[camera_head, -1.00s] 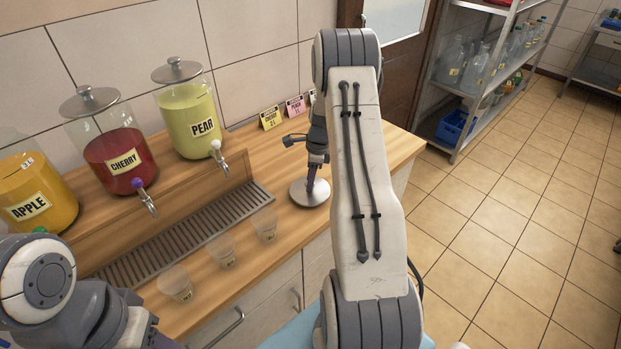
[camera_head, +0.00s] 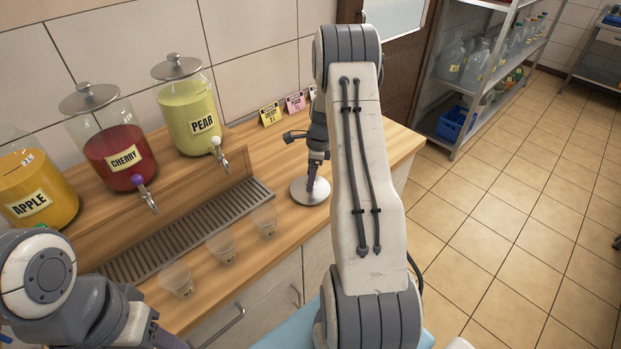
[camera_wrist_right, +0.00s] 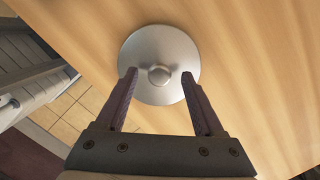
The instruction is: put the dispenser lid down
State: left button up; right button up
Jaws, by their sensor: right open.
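The dispenser lid (camera_head: 310,191) is a round silver disc with a small knob. It lies flat on the wooden counter, right of the drip grate. In the right wrist view the lid (camera_wrist_right: 160,48) shows with its knob between the two fingers. My right gripper (camera_wrist_right: 160,80) is open around the knob, with a gap on each side. In the head view my right gripper (camera_head: 312,176) points down over the lid, partly hidden by my arm. My left arm is at the lower left of the head view; its fingers are not visible.
Apple (camera_head: 34,190), cherry (camera_head: 121,158) and pear (camera_head: 192,118) dispensers stand on a wooden step at the left. The apple dispenser's top is cut off by the picture edge. Three clear cups (camera_head: 222,247) stand before the drip grate (camera_head: 190,232). Small cards (camera_head: 295,103) stand against the wall.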

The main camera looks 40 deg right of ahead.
aim_at(316, 188)
notch_tip(316, 188, up, 11)
jog(key=s+d+b, duration=0.1)
jog(key=b, duration=0.1)
jog(key=shift+b, duration=0.3)
jog(key=s+a+r+n, duration=0.25)
jog(key=a+n, duration=0.45)
jog(key=a, duration=0.6)
jog(key=s+a+r+n, duration=0.25)
jog(key=a+n, duration=0.55)
jog(key=a, duration=0.6)
jog(key=s+a+n, duration=0.6)
jog(key=s+n, duration=0.3)
jog(key=s, duration=0.2)
jog(key=s+a+n+g, duration=0.1)
jog(key=s+a+n, duration=0.5)
jog(key=s+n, duration=0.3)
jog(key=shift+s+n, duration=0.3)
jog(key=shift+s, duration=0.55)
jog(key=shift+a, duration=0.1)
